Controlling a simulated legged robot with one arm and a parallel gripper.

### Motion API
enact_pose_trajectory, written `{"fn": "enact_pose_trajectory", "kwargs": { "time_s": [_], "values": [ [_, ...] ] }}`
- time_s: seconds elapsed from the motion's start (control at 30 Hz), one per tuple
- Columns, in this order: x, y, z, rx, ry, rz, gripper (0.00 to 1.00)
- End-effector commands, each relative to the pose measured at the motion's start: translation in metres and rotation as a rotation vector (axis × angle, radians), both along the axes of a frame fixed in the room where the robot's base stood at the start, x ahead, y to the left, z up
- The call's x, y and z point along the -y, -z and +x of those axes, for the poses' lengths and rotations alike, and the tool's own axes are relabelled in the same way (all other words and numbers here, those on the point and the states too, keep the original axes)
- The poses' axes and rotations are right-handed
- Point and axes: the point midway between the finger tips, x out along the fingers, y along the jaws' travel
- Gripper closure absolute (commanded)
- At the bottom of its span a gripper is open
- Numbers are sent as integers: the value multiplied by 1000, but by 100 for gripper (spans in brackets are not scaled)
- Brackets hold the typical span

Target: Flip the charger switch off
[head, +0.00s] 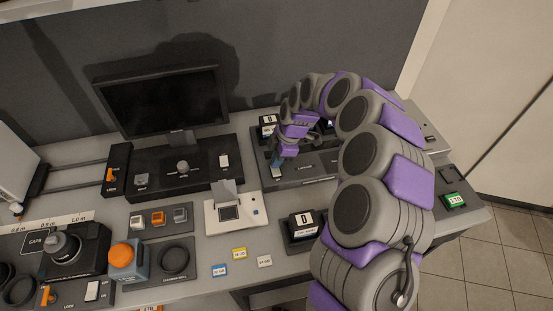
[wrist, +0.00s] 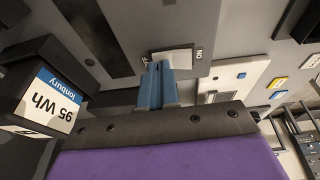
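The charger (head: 298,183) is a dark grey box on the desk, partly behind my arm. In the wrist view its white switch (wrist: 174,57) sits on the grey panel, with "ON" printed at its right and a partly covered mark at its left. My gripper (wrist: 158,72) has blue fingers that lie together with nothing between them. Their tips are at the lower left edge of the switch; I cannot tell if they touch it.
A battery labelled 95 Wh (wrist: 52,92) stands close left of my gripper in the wrist view. Another battery marked D (head: 303,224) sits in front of the charger. A white device (head: 232,212) and a monitor (head: 165,101) stand to the left.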

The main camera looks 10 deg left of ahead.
Motion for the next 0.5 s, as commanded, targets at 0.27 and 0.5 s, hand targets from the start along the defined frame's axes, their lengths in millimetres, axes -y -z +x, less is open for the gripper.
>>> {"fn": "enact_pose_trajectory", "kwargs": {
  "time_s": [0.27,0.5],
  "values": [
    [1,1,-2,-2,-1,-1,100],
    [5,0,-13,-7,-1,-1,100]
  ]
}}
